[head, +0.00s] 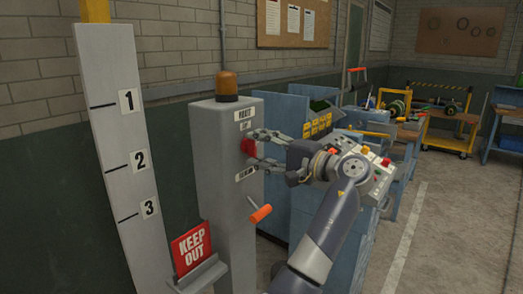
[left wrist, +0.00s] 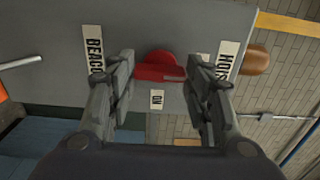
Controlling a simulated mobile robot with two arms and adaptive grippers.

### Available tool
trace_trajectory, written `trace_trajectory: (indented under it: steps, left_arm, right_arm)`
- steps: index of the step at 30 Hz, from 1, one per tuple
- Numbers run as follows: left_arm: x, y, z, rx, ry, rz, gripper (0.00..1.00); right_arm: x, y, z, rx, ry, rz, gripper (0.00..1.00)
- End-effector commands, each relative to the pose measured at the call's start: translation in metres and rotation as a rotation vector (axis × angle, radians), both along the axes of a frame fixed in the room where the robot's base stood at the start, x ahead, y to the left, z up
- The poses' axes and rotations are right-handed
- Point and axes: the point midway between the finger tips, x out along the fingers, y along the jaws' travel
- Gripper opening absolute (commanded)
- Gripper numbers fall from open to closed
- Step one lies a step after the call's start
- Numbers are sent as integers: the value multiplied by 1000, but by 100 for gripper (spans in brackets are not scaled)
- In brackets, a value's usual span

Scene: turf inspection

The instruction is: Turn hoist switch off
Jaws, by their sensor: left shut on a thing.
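The hoist switch is a red rotary knob (head: 247,146) on the front of a grey post (head: 226,205). It also shows in the left wrist view as a red disc with a raised grip bar (left wrist: 158,66). A HOIST plate (head: 244,114) is above it and a BEACON plate (head: 244,173) is below. A small ON label (left wrist: 157,99) is beside the knob in the left wrist view. My left gripper (head: 257,149) is at the knob, with one finger on either side, shut on its grip bar. My right gripper is in neither view.
An orange beacon (head: 227,83) tops the post. An orange-handled lever (head: 261,213) sticks out below the switch. A KEEP OUT sign (head: 191,248) and a numbered board (head: 118,120) stand left. Blue cabinets (head: 285,115) stand behind my arm. The floor at right is clear.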

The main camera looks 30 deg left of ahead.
Motion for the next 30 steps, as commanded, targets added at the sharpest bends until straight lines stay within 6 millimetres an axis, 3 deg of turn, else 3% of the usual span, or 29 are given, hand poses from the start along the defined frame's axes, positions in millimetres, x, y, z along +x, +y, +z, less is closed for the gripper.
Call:
trace_trajectory:
  steps: [2, 3, 5, 6, 19, 30]
  left_arm:
    - [0, 1, 4, 6, -8, -3, 23]
    - [0, 1, 4, 6, -8, -3, 51]
    - [0, 1, 4, 5, -7, -2, 65]
    - [0, 1, 4, 6, -6, -2, 67]
    - [0, -9, 1, 2, -1, -4, 67]
    - [-5, -81, 1, 2, -1, -3, 67]
  right_arm:
    - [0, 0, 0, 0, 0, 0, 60]
    - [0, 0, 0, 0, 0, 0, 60]
    - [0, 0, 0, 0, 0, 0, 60]
    - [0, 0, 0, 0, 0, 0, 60]
    - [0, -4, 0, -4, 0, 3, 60]
    - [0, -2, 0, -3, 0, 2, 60]
